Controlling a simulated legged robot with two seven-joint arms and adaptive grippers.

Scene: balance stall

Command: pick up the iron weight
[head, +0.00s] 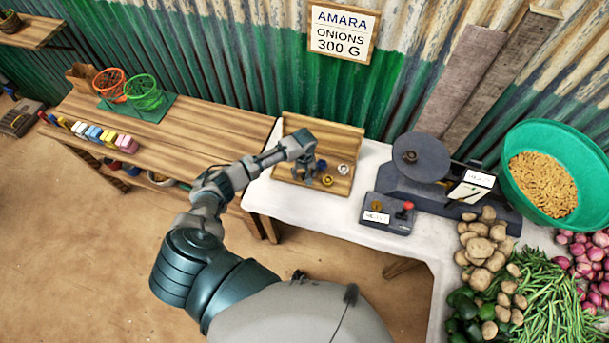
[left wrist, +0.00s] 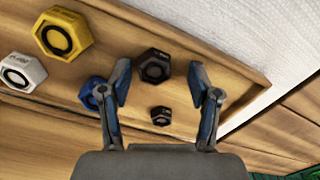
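My left gripper (head: 308,177) is over the wooden tray (head: 340,130) of hexagonal weights. In the left wrist view its two fingers (left wrist: 160,76) are spread apart. A larger dark weight (left wrist: 153,65), which looks like the iron one, appears in the gap between the fingertips, with nothing clamped. A smaller dark weight (left wrist: 162,116) lies nearby, also between the fingers in that view. A blue weight (left wrist: 91,93) is beside the left finger, partly covered by it. In the head view the dark weights are hidden by the gripper or too small to tell. My right gripper is out of view.
A yellow weight (left wrist: 62,34) and a silver weight (left wrist: 22,72) also lie in the tray. A scale (head: 422,157) and a small box with a red knob (head: 388,214) stand right of it. Vegetables and a green basin (head: 519,140) fill the right side.

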